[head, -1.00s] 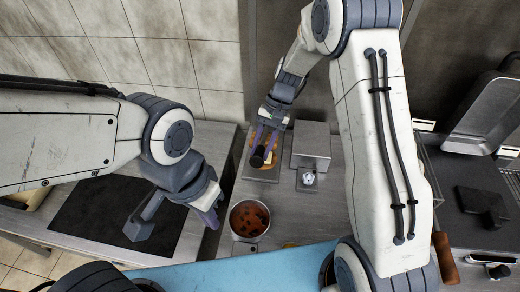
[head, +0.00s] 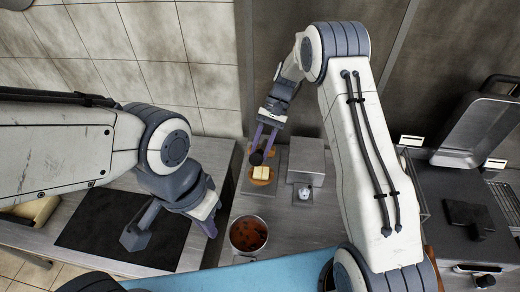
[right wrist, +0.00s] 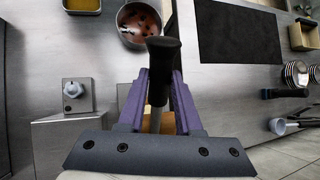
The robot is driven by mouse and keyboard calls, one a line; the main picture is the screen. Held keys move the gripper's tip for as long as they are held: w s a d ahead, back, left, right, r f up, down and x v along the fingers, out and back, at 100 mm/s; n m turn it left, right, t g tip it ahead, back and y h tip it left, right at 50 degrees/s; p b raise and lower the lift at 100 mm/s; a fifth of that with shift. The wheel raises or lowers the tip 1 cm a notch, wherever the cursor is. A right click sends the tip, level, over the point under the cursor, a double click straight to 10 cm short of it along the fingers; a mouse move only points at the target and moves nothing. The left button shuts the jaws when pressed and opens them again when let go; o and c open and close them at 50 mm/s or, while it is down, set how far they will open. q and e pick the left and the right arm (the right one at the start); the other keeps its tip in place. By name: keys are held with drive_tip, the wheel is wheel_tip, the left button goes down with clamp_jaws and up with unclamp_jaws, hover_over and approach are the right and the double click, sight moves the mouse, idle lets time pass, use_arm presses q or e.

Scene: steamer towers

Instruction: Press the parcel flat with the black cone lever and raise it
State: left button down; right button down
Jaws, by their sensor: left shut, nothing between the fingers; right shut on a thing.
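The black cone lever (head: 256,157) is held between the purple fingers of my right gripper (head: 263,146). Its dark handle also shows in the right wrist view (right wrist: 162,68), upright between the fingers. The parcel (head: 260,174), a pale yellow square block with a line down its middle, lies on an orange-brown round piece on a grey plate, just below the lever's end in the head view. I cannot tell whether the lever touches it. The parcel is hidden in the right wrist view. My left gripper (head: 210,224) is shut and empty, left of the pot.
A pot of reddish-brown contents (head: 248,234) stands in front of the parcel's plate. A metal box with a knob (head: 306,163) stands right of it. A black mat (head: 105,222) lies on the left counter, and an open grill press (head: 487,130) stands at the right.

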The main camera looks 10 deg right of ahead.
drive_tip(key=c, duration=0.6)
unclamp_jaws()
drive_tip(key=shift+w+d+r, duration=0.15)
drive_tip(key=shift+w, duration=0.05)
drive_tip(key=b+v, duration=0.3)
drive_tip(key=v, duration=0.7)
